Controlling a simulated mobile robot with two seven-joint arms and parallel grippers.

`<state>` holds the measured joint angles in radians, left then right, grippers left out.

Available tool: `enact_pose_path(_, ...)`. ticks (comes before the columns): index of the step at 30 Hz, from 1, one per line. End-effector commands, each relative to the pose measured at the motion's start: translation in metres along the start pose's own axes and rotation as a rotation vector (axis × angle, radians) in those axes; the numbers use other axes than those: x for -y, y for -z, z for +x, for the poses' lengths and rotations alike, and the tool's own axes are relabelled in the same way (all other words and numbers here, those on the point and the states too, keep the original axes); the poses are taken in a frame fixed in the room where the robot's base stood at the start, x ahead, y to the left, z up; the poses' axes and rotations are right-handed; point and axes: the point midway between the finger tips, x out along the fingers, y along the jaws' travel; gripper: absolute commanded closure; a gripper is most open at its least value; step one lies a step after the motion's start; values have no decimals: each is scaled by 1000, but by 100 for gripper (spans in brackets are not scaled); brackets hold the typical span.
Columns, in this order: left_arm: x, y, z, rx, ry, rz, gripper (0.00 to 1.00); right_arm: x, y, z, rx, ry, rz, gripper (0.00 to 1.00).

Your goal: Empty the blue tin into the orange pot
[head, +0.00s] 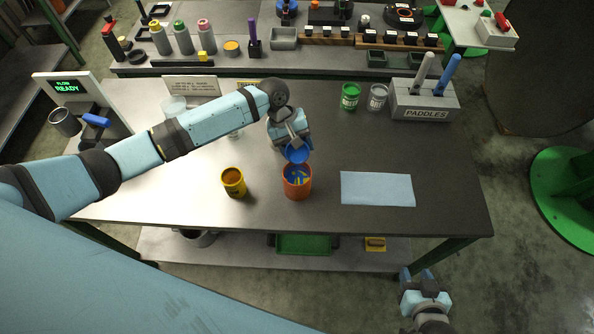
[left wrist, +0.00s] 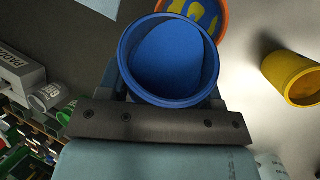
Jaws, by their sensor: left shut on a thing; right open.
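The blue tin (head: 297,153) is held by my left gripper (head: 296,144), tilted just above the rim of the orange pot. In the left wrist view the blue tin (left wrist: 168,60) shows its open mouth, with only blue visible inside. The orange pot (head: 297,190) stands upright on the table, with blue and yellow contents inside. Its orange rim and contents also show in the left wrist view (left wrist: 205,15), partly hidden behind the tin. My right gripper (head: 418,276) is open and empty, low beyond the table's front edge.
A yellow tin (head: 234,183) with brownish contents stands left of the pot. A pale blue sheet (head: 377,189) lies to the right. A green tin (head: 350,97), a grey-white tin (head: 377,97) and the paddles holder (head: 424,104) stand at the back right. A display (head: 70,88) stands at left.

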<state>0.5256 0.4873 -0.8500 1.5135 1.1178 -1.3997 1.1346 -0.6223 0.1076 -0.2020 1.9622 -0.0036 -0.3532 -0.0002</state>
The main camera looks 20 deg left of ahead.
Motion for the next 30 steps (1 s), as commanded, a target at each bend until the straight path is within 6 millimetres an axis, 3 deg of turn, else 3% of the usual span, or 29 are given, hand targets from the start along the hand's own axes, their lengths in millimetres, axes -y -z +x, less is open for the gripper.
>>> enact_pose_path(30,1,1,2,-54,-8,21,72,0,0,0,0,0,0,57)
